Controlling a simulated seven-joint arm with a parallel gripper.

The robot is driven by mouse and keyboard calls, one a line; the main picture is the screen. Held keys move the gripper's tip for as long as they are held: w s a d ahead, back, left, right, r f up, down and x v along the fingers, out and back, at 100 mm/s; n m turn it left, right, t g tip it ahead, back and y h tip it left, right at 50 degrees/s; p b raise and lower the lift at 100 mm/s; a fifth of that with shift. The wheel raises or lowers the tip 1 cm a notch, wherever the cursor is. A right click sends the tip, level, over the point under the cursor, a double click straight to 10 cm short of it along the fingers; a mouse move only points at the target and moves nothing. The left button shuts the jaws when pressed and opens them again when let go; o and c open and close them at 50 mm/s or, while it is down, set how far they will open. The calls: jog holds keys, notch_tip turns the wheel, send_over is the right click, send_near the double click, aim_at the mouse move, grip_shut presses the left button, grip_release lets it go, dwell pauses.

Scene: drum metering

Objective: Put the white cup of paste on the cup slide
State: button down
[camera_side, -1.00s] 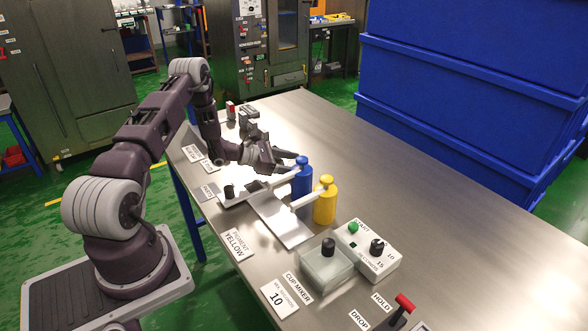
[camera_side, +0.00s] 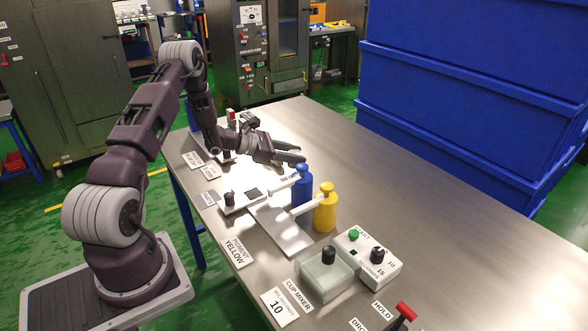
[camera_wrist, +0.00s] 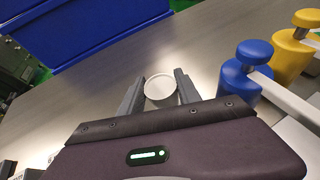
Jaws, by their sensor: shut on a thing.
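The white cup (camera_wrist: 160,92) sits between the two fingers of my gripper (camera_side: 291,152) in the wrist view, its round pale top facing the camera. My gripper is shut on it. In the side view the fingers hide the cup, and they are above the bench behind the blue pump bottle. A long pale plate (camera_side: 284,231) lies in front of the pump bottles. It looks like the cup slide, but I cannot read a label on it. A white block with a dark square and a black knob (camera_side: 229,198) adjoins its far end.
A blue pump bottle (camera_side: 302,187) and a yellow pump bottle (camera_side: 325,210) stand close by, their spouts reaching over the plate. The cup mixer (camera_side: 326,272) and a control box (camera_side: 368,257) are nearer the camera. The bench right of the bottles is clear.

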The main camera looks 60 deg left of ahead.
notch_tip(320, 180, up, 3)
jog(key=shift+d+r, duration=0.15)
jog(key=shift+r, duration=0.05)
jog(key=shift+w+d+r, duration=0.15)
jog(key=shift+d+r, duration=0.25)
jog(key=shift+d, duration=0.4)
jog(key=d+r+m+g+h, duration=0.1)
jog(key=d+m+h, duration=0.1)
jog(key=d, duration=0.4)
jog(key=s+d+r+m+g+h, duration=0.1)
jog(key=d+r+m+g+h, duration=0.1)
jog(key=d, duration=0.5)
jog(key=s+d+r+m+g+h, duration=0.1)
jog(key=d+m+h, duration=0.1)
jog(key=d, duration=0.4)
jog(key=shift+s+d+r+g, duration=0.1)
jog(key=shift+d+r+g, duration=0.1)
jog(key=shift+g, duration=0.1)
jog(key=s+d, duration=0.2)
jog(key=s, duration=0.6)
notch_tip(320, 180, up, 5)
jog(key=n+t+y, duration=0.3)
send_over(313, 172)
jog(key=s+d, duration=0.3)
jog(key=d, duration=0.1)
notch_tip(313, 172, down, 20)
jog(key=shift+s+d+r, duration=0.1)
jog(key=shift+s+r, duration=0.05)
jog(key=shift+r, duration=0.1)
jog(key=shift+f, duration=0.1)
